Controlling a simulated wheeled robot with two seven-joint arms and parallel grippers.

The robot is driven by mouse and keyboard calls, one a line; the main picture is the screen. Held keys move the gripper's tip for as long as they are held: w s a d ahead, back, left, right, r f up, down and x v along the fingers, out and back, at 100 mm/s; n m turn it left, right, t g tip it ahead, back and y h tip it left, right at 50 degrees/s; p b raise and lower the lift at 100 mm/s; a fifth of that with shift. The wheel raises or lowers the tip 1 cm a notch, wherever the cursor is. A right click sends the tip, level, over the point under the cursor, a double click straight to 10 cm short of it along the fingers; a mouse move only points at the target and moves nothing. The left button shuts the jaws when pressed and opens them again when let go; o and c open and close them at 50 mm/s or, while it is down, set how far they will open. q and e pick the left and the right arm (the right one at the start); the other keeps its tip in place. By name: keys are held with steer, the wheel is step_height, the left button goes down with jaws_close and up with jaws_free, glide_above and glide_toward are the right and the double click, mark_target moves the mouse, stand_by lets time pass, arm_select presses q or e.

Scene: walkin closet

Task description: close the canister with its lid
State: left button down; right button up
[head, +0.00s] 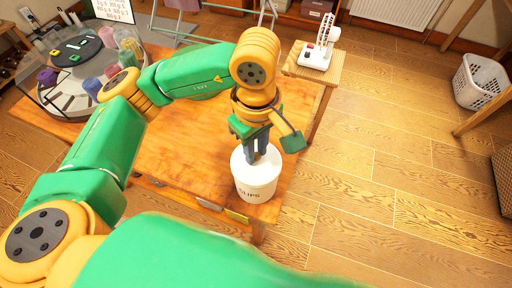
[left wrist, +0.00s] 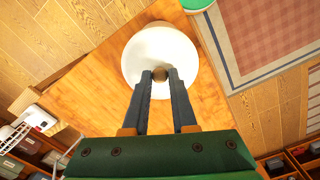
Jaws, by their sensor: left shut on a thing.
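The white canister (head: 257,190), with dark lettering on its side, stands upright near the front right corner of the wooden table. Its white round lid (head: 241,163) is at the canister's top, and in the left wrist view the lid (left wrist: 158,45) covers the opening. I cannot tell whether it is fully seated. My left gripper (head: 257,157) points down from above. In the left wrist view its fingertips (left wrist: 160,76) are shut on the lid's small brown knob. My right gripper is out of view.
The wooden table (head: 190,155) has free room left of the canister. Colored jars and a dark round tray (head: 75,50) stand at the back left. A white device (head: 318,52) sits on a small stand at the back right. A white basket (head: 478,82) is on the floor.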

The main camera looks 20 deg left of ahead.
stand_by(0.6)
arm_select(q)
steer(key=shift+b, duration=0.35)
steer(key=shift+c, duration=0.8)
jaws_free()
steer(key=shift+r+p, duration=2.4)
steer(key=shift+r, duration=1.15)
jaws_close()
